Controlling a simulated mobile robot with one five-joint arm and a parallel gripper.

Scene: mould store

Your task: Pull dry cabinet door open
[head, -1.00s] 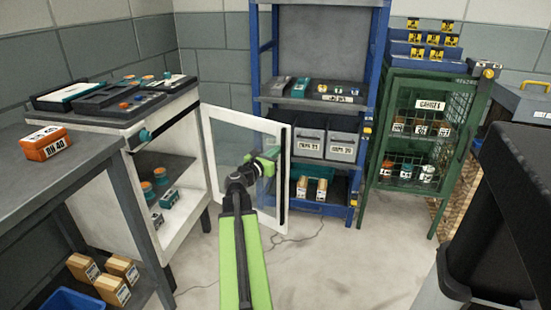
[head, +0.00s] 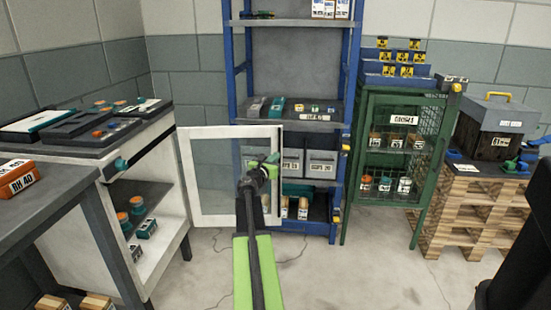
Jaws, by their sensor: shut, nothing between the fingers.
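The white dry cabinet (head: 165,190) stands at the left with its front open. Its glass-paned door (head: 207,175) is swung wide out to the right, in front of the blue rack. Inside the cabinet, orange-topped and teal items show on the shelves. My gripper (head: 267,165) is at the door's free right edge, near its dark handle strip. It is shut with nothing between its fingers. Whether it touches the door cannot be told. The arm hides the lower right part of the door.
A grey bench (head: 50,210) with an orange RH 40 box (head: 18,178) is at the near left. A blue rack (head: 337,140) stands behind the door. A green mesh cabinet (head: 352,180) and a wooden pallet stack (head: 460,215) are to the right. The middle floor is clear.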

